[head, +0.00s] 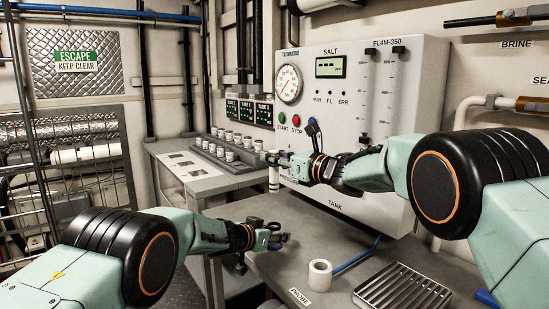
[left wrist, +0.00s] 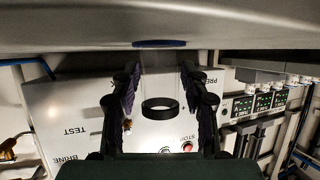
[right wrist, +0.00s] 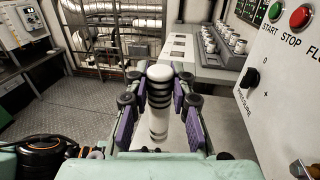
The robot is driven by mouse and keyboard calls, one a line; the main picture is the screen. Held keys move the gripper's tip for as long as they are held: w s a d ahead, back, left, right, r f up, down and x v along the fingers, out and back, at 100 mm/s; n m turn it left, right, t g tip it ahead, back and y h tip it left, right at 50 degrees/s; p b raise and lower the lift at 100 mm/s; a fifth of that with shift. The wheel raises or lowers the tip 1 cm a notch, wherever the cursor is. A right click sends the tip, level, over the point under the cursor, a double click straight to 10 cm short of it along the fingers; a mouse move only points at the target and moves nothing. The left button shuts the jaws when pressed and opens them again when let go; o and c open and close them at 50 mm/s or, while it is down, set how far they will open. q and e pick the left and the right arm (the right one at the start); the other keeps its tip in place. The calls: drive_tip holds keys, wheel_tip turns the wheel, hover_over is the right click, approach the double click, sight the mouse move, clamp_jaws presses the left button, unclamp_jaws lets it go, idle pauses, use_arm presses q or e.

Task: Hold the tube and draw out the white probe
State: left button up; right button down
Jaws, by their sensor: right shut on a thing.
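My right gripper (head: 279,171) is shut on the white probe (head: 274,180), held upright in the air in front of the panel. In the right wrist view the white probe (right wrist: 159,102), with dark bands, sits between the purple finger pads. My left gripper (head: 275,237) is low over the bench, below the probe. In the left wrist view, which is upside down, its fingers stand apart on both sides of a clear tube (left wrist: 163,65) with a black ring (left wrist: 161,108) and a dark blue base. Gaps show between the ring and the fingers.
The bench carries a white ring-shaped holder (head: 320,275) by the PROBE label (head: 299,296) and a slatted metal tray (head: 402,292). A blue hose runs behind the holder. The white panel (head: 335,70) stands at the back. A rack of white-capped vials (head: 230,150) is further left.

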use_arm(q)
drive_tip(key=shift+o, duration=0.7)
drive_tip(key=shift+s+a, duration=0.1)
